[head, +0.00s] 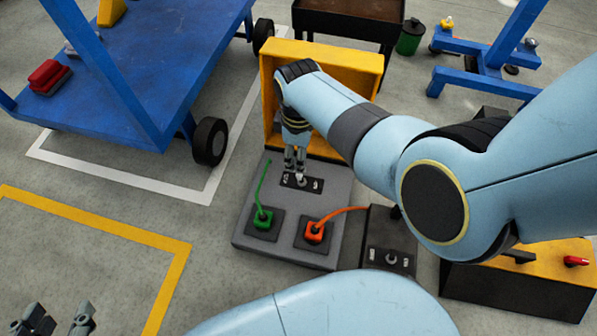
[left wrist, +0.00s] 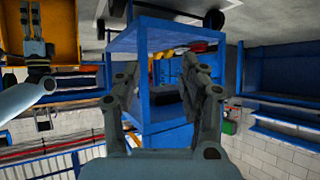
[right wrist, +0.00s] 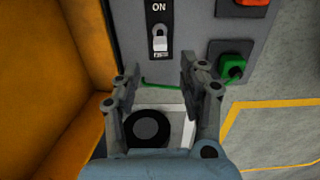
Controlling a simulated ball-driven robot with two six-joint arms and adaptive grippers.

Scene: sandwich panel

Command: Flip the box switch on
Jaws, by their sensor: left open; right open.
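A small dark box (head: 376,262) with a metal toggle (head: 391,258) between two pale labels stands right of the grey panel (head: 250,205); its setting is too small to tell. The grey panel carries another toggle (head: 301,179) on a black plate; the right wrist view shows this toggle (right wrist: 159,41) below the word ON, its other label partly covered. My right gripper (head: 294,161) is open just above and behind that panel toggle, with no clear contact; its jaws (right wrist: 160,72) are empty. My left gripper (head: 58,318) is open and empty at the lower left, far from both toggles.
A green plug (head: 263,219) and an orange plug (head: 315,233) with cables sit on the panel. An open yellow case (head: 326,62) stands behind it. A blue cart (head: 150,60) is at left, a yellow-topped box (head: 540,262) at right. Floor left of the panel is clear.

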